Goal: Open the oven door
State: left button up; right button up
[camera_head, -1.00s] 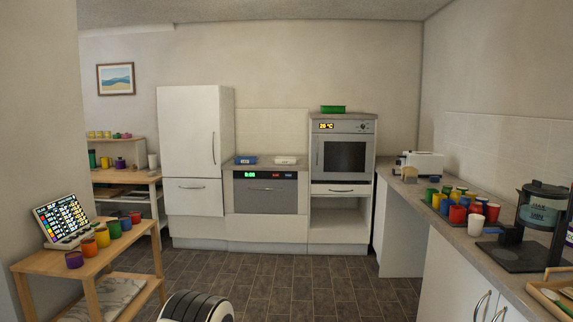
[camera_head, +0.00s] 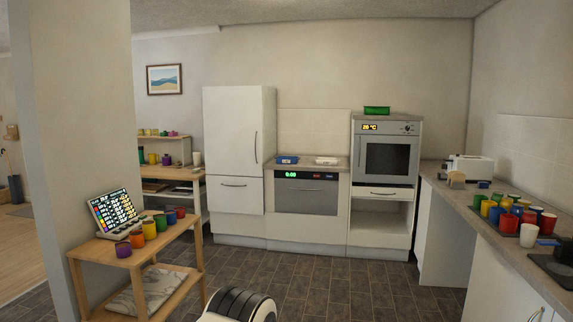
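The oven (camera_head: 387,154) is built into a tall white cabinet at the back wall, right of centre. Its silver door with a dark window (camera_head: 387,158) looks shut. A vertical handle (camera_head: 360,157) runs along the door's left side. A lit display reading a temperature and a knob sit on the panel (camera_head: 388,127) above the door. Neither of my grippers shows in the head view, so their state is hidden.
A wooden table (camera_head: 128,262) with coloured cups and a tilted screen stands at left front. A counter (camera_head: 490,226) with cups and a toaster runs along the right. A dishwasher (camera_head: 306,196) and a tall white cupboard (camera_head: 238,150) stand left of the oven. Dark tiled floor between is clear.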

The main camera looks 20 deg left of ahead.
aim_at(380, 159)
jog(key=i+u, duration=0.35)
jog(key=i, duration=4.4)
